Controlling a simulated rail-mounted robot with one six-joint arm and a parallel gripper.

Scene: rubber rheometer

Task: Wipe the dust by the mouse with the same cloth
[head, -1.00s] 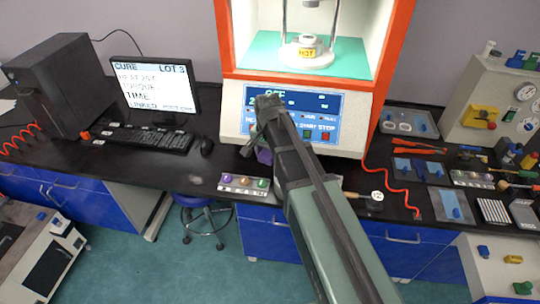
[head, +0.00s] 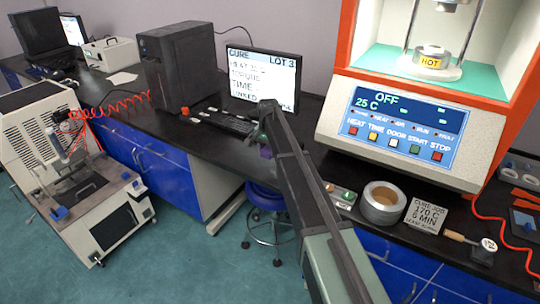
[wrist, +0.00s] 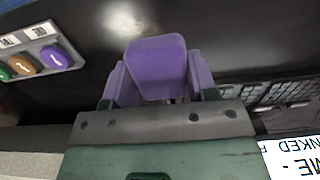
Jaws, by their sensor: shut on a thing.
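My gripper (wrist: 158,85) is shut on a purple cloth (wrist: 157,62), which shows as a folded pad between the jaws in the wrist view. In the head view the cloth (head: 265,152) is a small purple patch at the end of my arm, left of the rheometer. A pale dust smear (wrist: 125,20) lies on the black bench top ahead of the cloth in the wrist view, apart from it. The mouse is not visible in either current view. Whether the cloth touches the bench I cannot tell.
The keyboard (head: 232,123) lies before the monitor (head: 262,75); it also shows right of my gripper in the wrist view (wrist: 290,92). A tray of coloured round pieces (wrist: 40,55) is at left there. The rheometer (head: 405,125) stands right of my arm.

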